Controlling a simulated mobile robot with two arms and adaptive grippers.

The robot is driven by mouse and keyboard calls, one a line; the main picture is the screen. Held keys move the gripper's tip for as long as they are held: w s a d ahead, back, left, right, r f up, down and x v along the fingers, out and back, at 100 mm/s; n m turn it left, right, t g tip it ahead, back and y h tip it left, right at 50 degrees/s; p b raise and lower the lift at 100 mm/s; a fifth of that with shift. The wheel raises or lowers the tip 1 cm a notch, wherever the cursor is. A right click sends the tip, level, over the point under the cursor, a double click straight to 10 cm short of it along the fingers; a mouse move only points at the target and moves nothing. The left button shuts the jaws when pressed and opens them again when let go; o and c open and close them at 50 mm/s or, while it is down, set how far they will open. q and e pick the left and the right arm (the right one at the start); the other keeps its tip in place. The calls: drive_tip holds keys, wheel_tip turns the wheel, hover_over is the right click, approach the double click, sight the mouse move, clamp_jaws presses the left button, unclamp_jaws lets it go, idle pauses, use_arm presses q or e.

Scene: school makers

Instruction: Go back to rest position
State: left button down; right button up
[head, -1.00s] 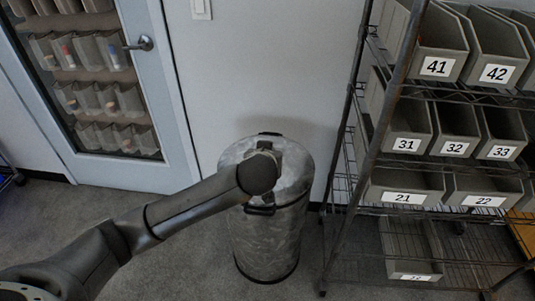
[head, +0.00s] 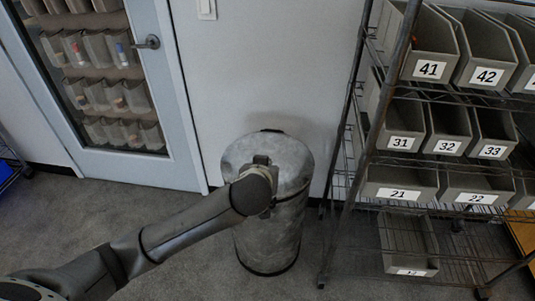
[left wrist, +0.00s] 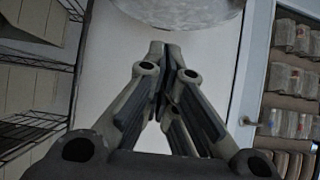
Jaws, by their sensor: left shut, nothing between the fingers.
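My left arm comes in from the lower left in the head view, and its wrist end is in front of the grey metal trash can (head: 275,232). The fingers there are mostly hidden behind the wrist. In the left wrist view my left gripper (left wrist: 172,50) is shut, with its fingertips together and nothing between them. The can's round lid (left wrist: 185,8) shows at the top of that view, beyond the fingertips. My right gripper is not in view.
A wire shelf (head: 345,190) with numbered grey bins (head: 420,60) stands on the right. A glass door (head: 180,120) with hanging pockets is at the left. Carpet floor (head: 190,265) is clear between the door and the can.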

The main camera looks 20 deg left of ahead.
use_arm(q)
drive_tip(key=s+a+f+m+g, duration=0.15)
drive_tip(key=s+f, duration=0.25)
drive_tip(key=f, duration=0.8)
drive_tip(key=s+a+f+m+g+h+p, duration=0.15)
drive_tip(key=s+f, duration=0.25)
drive_tip(key=f, duration=0.8)
drive_tip(key=s+a+f+g+b, duration=0.1)
drive_tip(key=s+f+g, duration=0.25)
drive_tip(key=f, duration=0.95)
drive_tip(key=s+f+g, duration=0.1)
drive_tip(key=s+f, duration=0.5)
drive_tip(key=s, duration=0.6)
drive_tip(key=s+f+m+g+p, duration=0.1)
drive_tip(key=s+f, duration=0.5)
drive_tip(key=s, duration=0.6)
drive_tip(key=s+f+g, duration=0.1)
drive_tip(key=s+f, duration=0.5)
drive_tip(key=s, duration=0.6)
drive_tip(key=shift+s+a+m+h, duration=0.25)
drive_tip(key=shift+m+h, duration=0.15)
drive_tip(key=shift+h, duration=0.05)
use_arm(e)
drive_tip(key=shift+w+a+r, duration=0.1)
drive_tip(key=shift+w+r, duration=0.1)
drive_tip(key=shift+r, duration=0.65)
